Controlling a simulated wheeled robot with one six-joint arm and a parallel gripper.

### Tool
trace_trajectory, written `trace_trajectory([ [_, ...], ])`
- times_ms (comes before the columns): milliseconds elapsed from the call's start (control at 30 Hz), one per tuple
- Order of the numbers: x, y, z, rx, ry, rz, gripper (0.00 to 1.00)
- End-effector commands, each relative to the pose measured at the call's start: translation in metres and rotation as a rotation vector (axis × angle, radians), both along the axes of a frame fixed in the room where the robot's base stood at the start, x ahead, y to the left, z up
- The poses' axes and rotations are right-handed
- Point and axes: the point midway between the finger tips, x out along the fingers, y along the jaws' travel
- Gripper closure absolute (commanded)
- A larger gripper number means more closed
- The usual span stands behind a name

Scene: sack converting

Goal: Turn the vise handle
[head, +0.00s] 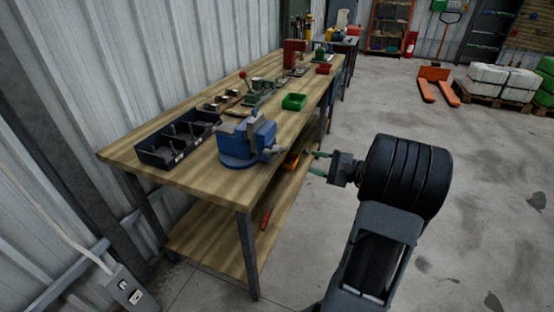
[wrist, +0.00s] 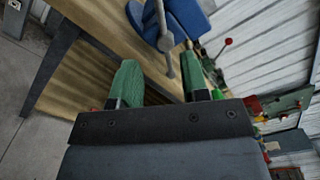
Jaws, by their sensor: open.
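A blue vise (head: 247,145) stands on the near part of the wooden workbench in the head view, with its grey handle (head: 272,151) on its right side, at the bench's edge. My gripper (head: 316,164) is to the right of the handle, off the bench edge, and apart from it. In the wrist view the vise (wrist: 190,18) is at the top and the grey handle bar (wrist: 165,40) shows ahead, between the directions of the two green fingers. My gripper (wrist: 163,84) is open, with nothing between its fingers.
The workbench (head: 140,150) also holds a black divided tray (head: 178,140), a green bin (head: 293,101), a red bin (head: 323,69) and a green tool with a red-knobbed lever (head: 258,90). A corrugated wall runs behind it.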

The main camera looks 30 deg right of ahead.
Motion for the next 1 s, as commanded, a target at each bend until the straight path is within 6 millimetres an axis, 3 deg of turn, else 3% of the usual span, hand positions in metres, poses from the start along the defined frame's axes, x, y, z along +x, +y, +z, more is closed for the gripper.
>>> trace_trajectory([
  [600, 0.078, 0.072, 0.001, 0.001, -0.001, 0.002, 0.58],
  [1000, 0.094, 0.086, 0.0, 0.0, 0.001, -0.002, 0.58],
])
